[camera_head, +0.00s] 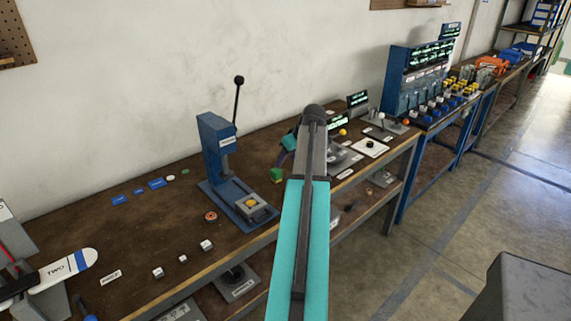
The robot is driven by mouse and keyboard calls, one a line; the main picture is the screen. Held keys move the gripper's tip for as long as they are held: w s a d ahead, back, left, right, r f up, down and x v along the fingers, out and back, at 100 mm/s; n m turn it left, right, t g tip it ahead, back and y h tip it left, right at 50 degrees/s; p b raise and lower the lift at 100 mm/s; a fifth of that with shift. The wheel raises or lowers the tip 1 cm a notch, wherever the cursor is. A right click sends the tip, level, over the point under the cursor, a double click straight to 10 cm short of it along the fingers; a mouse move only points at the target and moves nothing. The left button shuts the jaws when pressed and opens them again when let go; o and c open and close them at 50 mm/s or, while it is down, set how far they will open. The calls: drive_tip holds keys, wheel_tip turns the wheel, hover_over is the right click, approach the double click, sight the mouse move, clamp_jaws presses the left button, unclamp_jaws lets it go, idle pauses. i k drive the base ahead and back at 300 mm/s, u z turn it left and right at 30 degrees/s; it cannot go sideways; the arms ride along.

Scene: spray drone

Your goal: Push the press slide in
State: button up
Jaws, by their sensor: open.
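A blue press (217,145) stands upright on the workbench, with a black lever ending in a black ball (239,80). Its slide (257,209) is a grey plate at the front end of the press base, out in front of the column, with a small yellow-orange piece on it. My gripper (283,158) shows only in part, to the right of the press and apart from it. My own arm hides much of it. It is open, and I see nothing held in it.
A green block (277,175) lies right of the press. An orange ring (210,216) and several small white blocks lie in front of it. The brown bench (100,235) has free room at the left. A blue rack (412,75) stands at the right.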

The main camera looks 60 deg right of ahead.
sight(251, 215)
drive_tip(key=k, duration=0.95)
